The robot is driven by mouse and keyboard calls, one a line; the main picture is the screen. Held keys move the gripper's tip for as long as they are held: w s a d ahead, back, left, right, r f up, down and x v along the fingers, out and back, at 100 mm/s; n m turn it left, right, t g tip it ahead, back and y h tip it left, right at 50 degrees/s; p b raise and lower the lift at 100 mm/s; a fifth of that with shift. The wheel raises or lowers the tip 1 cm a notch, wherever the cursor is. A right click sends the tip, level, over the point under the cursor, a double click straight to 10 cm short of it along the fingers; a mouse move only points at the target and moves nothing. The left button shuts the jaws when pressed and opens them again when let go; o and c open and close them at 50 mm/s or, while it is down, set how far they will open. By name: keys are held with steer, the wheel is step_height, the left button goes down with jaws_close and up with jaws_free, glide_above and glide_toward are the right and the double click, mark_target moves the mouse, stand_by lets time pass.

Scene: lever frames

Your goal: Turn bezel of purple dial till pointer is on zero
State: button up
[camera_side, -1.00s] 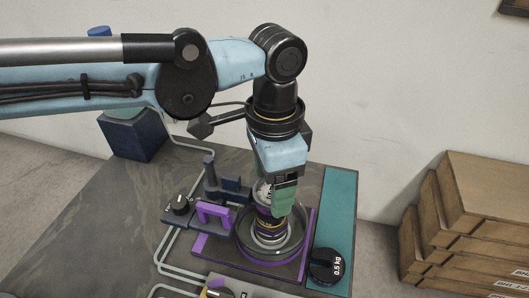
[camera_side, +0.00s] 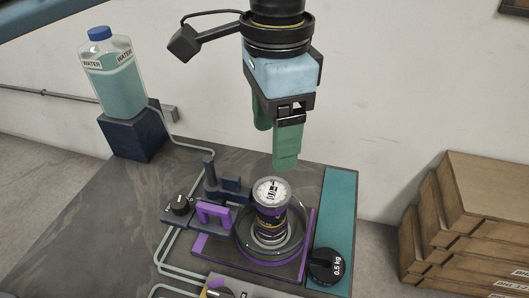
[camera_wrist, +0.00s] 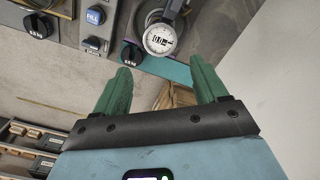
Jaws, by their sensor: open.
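The purple dial (camera_side: 271,191) has a white round face with dark markings, on top of a dark and purple stacked body. In the wrist view the dial face (camera_wrist: 160,39) shows beyond the fingertips; the pointer is too small to read. My gripper (camera_side: 275,145) hangs above the dial in the side view, apart from it, with green fingers spread and nothing between them. Both fingers (camera_wrist: 163,75) also show apart in the wrist view.
A purple handle (camera_side: 214,213) and a black knob (camera_side: 180,205) are at left. A water bottle (camera_side: 112,75) stands at the back left.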

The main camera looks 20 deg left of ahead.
steer(key=shift+r, duration=1.15)
steer(key=w+a+f+n+t+h, duration=0.1)
steer(key=w+a+n+t, duration=0.15)
steer(key=a, duration=0.75)
steer(key=w+a+n+t, duration=0.1)
steer(key=a+n, duration=0.2)
steer(key=a, duration=0.8)
steer(key=s+a+f+n+t, duration=0.2)
steer(key=s+a+f+n, duration=0.1)
steer(key=a+f, duration=0.2)
steer(key=s+a+f+n+t+y, duration=0.1)
steer(key=s+a+f+n, duration=0.2)
steer(key=a, duration=0.7)
step_height(320, 180, down, 2)
steer(key=shift+s+f+t, duration=0.25)
steer(key=shift+s+t, duration=0.1)
steer(key=shift+s, duration=0.45)
steer(key=shift+o, duration=0.4)
